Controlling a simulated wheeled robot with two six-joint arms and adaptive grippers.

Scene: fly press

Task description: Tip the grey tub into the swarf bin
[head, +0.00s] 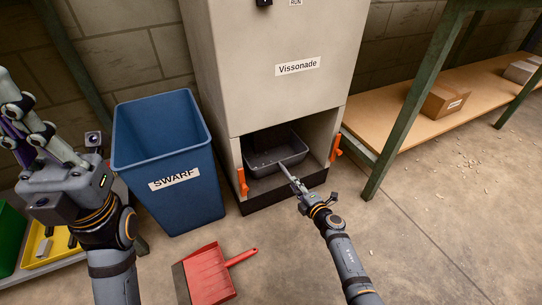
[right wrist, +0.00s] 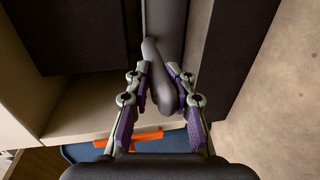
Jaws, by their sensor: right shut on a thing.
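The grey tub (head: 262,158) sits in the low open bay of the pale Vissonade machine in the head view. My right gripper (head: 284,169) reaches its front edge. My left gripper (head: 22,125) is raised at the left edge of the head view, partly cut off, away from the tub and bin.
Orange latches (head: 242,183) flank the bay. A red dustpan (head: 208,274) lies on the floor in front of the bin. A green-legged bench (head: 385,117) with a cardboard box (head: 444,101) stands at right. A yellow tray (head: 50,247) is at lower left. The right floor is mostly clear.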

